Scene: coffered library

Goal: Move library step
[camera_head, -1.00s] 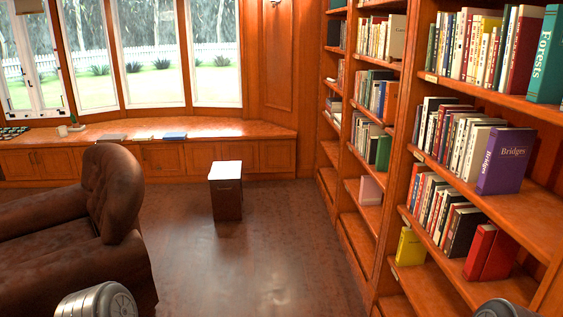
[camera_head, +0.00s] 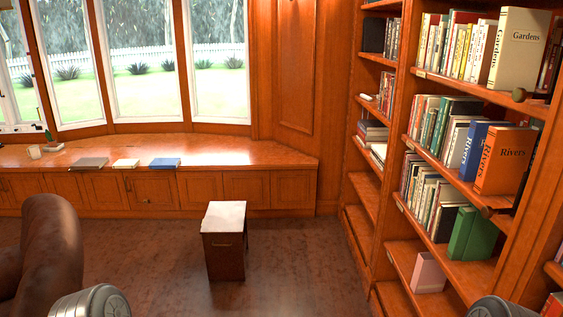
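The library step (camera_head: 224,247) looks like a small dark wooden box with a pale top and a handle on its front. It stands upright on the floor in the middle of the view, clear of the window bench and the shelves. Neither of my grippers is in view. Only rounded grey parts of my own arms show at the bottom edge, left of and right of the step, well short of it.
A brown leather armchair (camera_head: 52,250) stands at the left. A tall bookcase (camera_head: 395,190) lines the right side. A wooden window bench (camera_head: 240,152) with several books crosses the back. The dark floor (camera_head: 305,262) is bare between the step and bookcase.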

